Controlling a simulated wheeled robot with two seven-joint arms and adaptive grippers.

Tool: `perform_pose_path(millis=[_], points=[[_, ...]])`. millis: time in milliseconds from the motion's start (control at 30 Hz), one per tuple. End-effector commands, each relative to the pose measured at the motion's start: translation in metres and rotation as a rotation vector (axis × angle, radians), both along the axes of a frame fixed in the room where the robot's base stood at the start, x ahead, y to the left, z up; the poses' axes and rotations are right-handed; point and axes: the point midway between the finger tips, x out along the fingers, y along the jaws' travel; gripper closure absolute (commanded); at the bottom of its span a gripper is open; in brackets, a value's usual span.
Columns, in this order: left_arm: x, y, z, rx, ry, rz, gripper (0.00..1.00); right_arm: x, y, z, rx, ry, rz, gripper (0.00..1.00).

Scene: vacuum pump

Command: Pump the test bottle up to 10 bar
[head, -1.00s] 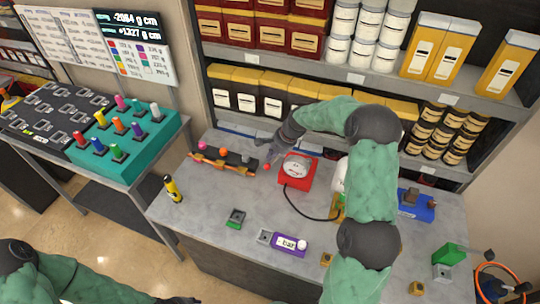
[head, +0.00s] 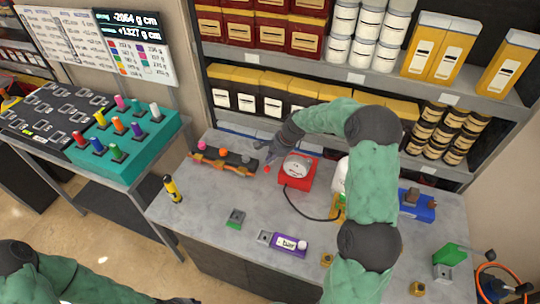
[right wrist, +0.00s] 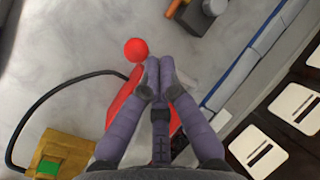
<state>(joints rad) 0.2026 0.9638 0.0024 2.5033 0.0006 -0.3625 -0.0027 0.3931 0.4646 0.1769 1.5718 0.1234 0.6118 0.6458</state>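A red box with a round white gauge dial (head: 298,170) stands on the grey table; the dial is too small to read. A red ball knob (head: 267,169) shows left of it, and also in the right wrist view (right wrist: 136,49). A white bottle (head: 340,176) stands right of the gauge box, partly hidden by my right arm. My right gripper (head: 264,150) is beside the red ball; in the right wrist view its fingertips (right wrist: 159,62) are together, empty, close to the ball but not around it. My left gripper (head: 182,301) is barely visible at the bottom edge.
A purple "bar" box (head: 290,244) lies at the table's front. A dark rail with coloured knobs (head: 222,162) is at the back left, a yellow-black bottle (head: 172,188) at the left edge. A blue block (head: 418,207) is right of my arm. Stocked shelves (head: 360,80) stand behind.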

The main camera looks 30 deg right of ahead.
Motion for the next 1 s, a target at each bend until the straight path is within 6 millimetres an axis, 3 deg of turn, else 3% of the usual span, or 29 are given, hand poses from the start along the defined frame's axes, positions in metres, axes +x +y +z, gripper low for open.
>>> perform_pose_path(millis=[1000], points=[[0.0000, 0.0000, -0.0048, 0.000, 0.000, 0.000, 0.60, -0.0044, 0.0052, -0.0082, 0.000, 0.000, 0.000, 1.00]])
